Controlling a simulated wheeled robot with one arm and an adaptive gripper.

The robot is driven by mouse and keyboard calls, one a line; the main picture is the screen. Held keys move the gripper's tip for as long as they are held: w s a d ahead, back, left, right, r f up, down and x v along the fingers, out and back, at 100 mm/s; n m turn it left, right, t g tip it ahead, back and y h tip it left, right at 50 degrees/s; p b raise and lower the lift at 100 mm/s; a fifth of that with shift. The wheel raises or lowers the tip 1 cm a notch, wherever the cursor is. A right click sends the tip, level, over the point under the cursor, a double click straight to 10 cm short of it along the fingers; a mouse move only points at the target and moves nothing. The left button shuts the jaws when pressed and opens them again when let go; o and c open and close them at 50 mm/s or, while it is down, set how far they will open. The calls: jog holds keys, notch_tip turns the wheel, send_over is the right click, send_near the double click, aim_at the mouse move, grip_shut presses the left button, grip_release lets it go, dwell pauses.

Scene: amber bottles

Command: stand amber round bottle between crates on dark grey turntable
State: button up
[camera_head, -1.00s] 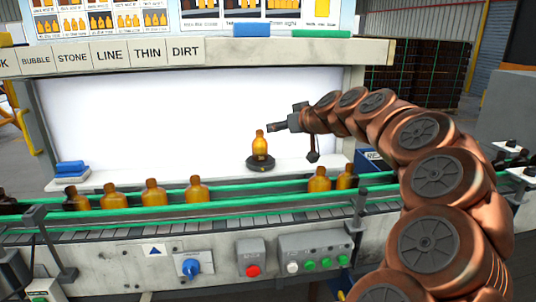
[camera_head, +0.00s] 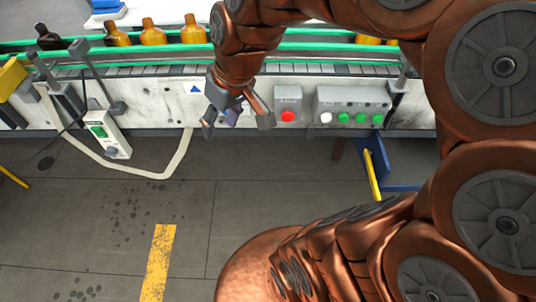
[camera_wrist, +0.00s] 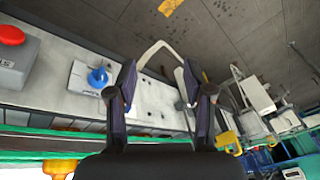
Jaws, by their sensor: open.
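My gripper (camera_head: 236,124) is open and empty. It hangs low in front of the conveyor's front panel in the head view, pointing down. In the wrist view its two dark fingers (camera_wrist: 159,88) are spread with nothing between them. The dark grey turntable is out of the head view now, and so is the amber bottle seen standing on it earlier. No crates or bottle between crates can be made out now. Amber bottles stand on the conveyor, one of them here (camera_head: 152,34). Part of an amber bottle (camera_wrist: 60,168) shows at the wrist view's lower edge.
The conveyor's green rail (camera_head: 150,50) runs across the back. A button box (camera_head: 352,106) and a red button (camera_head: 288,116) sit right of my gripper. A blue knob (camera_wrist: 97,76) shows in the wrist view. The grey floor (camera_head: 110,220) is largely clear; a blue frame (camera_head: 398,188) stands right.

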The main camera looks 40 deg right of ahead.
jog(key=s+f+g+h, duration=0.1)
jog(key=s+f+g, duration=0.1)
jog(key=s, duration=0.5)
jog(key=s+f+m+g+h, duration=0.1)
jog(key=s+f, duration=0.3)
jog(key=s, duration=0.4)
jog(key=shift+s+f+m+g+h, duration=0.2)
jog(key=shift+s+m+g+h, duration=0.1)
jog(key=shift+g, duration=0.4)
jog(key=shift+r, duration=0.1)
jog(key=shift+c, duration=0.4)
